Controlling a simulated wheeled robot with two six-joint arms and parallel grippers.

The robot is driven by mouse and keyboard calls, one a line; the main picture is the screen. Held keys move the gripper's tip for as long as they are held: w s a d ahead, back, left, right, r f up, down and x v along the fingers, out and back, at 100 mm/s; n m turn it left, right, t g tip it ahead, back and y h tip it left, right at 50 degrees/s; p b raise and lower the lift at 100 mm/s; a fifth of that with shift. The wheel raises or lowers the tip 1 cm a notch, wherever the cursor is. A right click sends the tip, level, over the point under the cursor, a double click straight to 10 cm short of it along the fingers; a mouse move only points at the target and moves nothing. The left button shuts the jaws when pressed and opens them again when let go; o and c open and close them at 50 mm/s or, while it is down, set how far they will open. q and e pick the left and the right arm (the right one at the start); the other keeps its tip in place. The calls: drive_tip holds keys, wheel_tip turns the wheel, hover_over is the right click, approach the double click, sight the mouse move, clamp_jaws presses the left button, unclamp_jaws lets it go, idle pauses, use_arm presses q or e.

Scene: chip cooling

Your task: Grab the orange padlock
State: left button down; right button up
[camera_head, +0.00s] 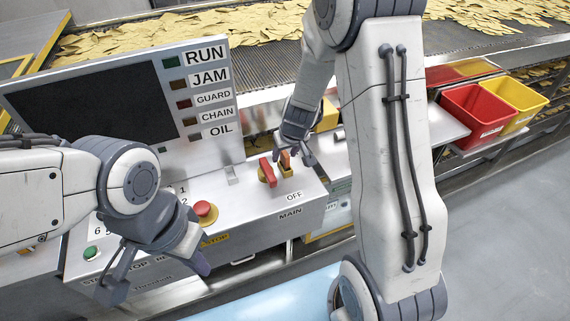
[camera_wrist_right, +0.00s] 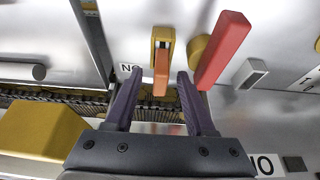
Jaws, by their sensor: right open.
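The orange padlock (camera_head: 286,163) is on the sloping top of the metal control panel, beside a red lever handle (camera_head: 266,171). In the right wrist view the padlock (camera_wrist_right: 161,72) shows as an orange bar in a yellow housing, between the spread fingers of my right gripper (camera_wrist_right: 160,77). The right gripper is open, with a gap on both sides of the padlock. In the head view its fingers partly cover the padlock. My left gripper (camera_head: 153,274) is over the left front of the panel, its fingers apart and empty.
The red handle (camera_wrist_right: 222,50) stands close to the right finger in the wrist view. A red stop button (camera_head: 205,211) and green button (camera_head: 90,253) are on the panel. A dark screen (camera_head: 95,108) rises behind. Red (camera_head: 474,112) and yellow bins (camera_head: 514,98) stand right.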

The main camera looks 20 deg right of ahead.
clamp_jaws()
